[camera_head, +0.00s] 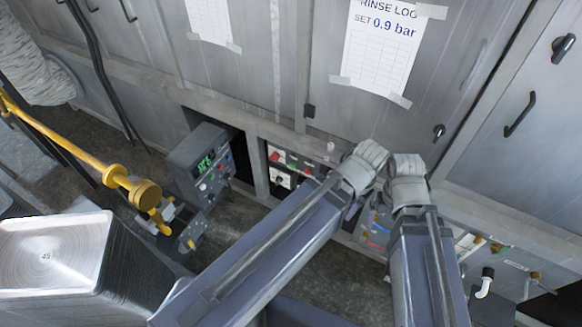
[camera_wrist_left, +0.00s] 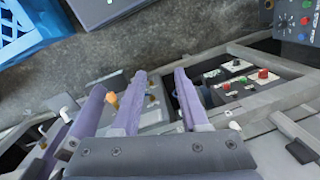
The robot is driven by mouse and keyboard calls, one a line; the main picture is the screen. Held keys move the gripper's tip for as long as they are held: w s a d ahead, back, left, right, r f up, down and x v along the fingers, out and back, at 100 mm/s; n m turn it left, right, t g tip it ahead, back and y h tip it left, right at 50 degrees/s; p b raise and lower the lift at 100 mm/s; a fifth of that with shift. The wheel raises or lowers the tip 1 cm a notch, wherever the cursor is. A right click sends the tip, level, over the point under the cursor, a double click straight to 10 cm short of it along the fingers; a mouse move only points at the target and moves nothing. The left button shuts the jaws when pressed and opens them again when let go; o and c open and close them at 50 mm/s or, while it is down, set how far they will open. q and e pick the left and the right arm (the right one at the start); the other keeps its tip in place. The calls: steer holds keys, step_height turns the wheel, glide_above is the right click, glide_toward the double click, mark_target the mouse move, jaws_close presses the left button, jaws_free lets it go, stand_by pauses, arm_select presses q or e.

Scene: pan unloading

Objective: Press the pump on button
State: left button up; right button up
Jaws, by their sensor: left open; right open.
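The button panel (camera_head: 287,166) sits in a recess of the grey cabinet in the head view, with red, green and white controls too small to read. In the left wrist view the same kind of panel (camera_wrist_left: 238,82) shows a green button (camera_wrist_left: 243,79) and a red button (camera_wrist_left: 263,74). I cannot tell which is pump on. My left gripper (camera_wrist_left: 159,74) is open and empty, its purple fingers apart to the left of the panel. My right gripper (camera_head: 407,166) is open near the cabinet, beside the left wrist; its fingertips are mostly hidden.
A grey control box (camera_head: 202,163) with a green display stands left of the panel. A yellow pipe (camera_head: 95,157) and a metal container (camera_head: 55,252) are at the left. Valves and fittings (camera_head: 487,280) are at the lower right. A blue crate (camera_wrist_left: 28,30) shows in the wrist view.

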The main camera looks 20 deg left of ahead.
arm_select(q)
jaws_close()
stand_by(1.5)
